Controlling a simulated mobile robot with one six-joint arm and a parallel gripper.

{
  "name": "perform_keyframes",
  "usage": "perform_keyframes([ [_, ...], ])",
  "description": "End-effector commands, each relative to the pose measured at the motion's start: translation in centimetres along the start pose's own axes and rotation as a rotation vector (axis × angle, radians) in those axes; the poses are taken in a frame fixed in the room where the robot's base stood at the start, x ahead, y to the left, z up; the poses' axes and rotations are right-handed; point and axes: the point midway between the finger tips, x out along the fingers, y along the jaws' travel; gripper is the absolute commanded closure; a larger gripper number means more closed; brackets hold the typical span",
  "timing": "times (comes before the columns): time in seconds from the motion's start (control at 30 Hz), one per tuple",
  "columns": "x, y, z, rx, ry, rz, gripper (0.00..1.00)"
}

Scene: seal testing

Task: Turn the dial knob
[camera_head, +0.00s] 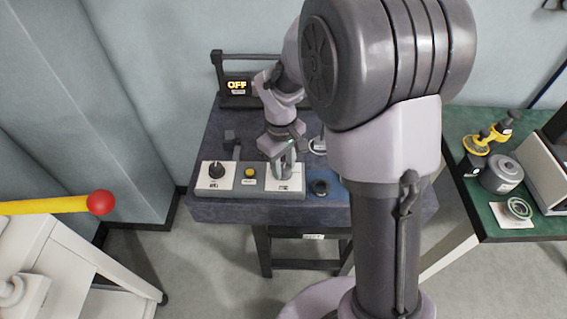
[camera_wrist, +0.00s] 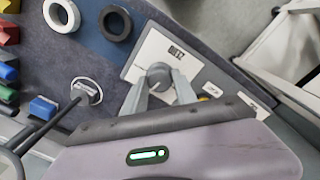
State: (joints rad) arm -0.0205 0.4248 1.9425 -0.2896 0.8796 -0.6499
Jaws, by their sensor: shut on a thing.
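The control box (camera_head: 249,192) sits at the front edge of the dark table. It has a black dial knob (camera_head: 216,171) on its left white panel, a yellow button (camera_head: 250,172) in the middle, and a right white panel (camera_head: 292,186) under my gripper. My gripper (camera_head: 285,172) points down over the right panel. In the wrist view my gripper (camera_wrist: 160,85) has its two fingers closed around a round grey knob (camera_wrist: 158,73) on a white panel (camera_wrist: 146,57). The fingers hide the knob's sides. A display (camera_head: 237,86) at the back of the table reads OFF.
A black ring (camera_head: 320,187) lies on a blue area right of the box; a white ring (camera_wrist: 61,15) lies near it. Coloured blocks (camera_wrist: 8,75) stand at the wrist view's left edge. A green table (camera_head: 495,222) is at right. A red-tipped yellow bar (camera_head: 99,202) is at left.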

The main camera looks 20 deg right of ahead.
Motion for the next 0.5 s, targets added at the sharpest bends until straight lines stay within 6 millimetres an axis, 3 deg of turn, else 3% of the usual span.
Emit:
perform_keyframes([
  [0.5, -0.07, 0.04, -0.09, 0.475, -0.021, 0.0, 1.0],
])
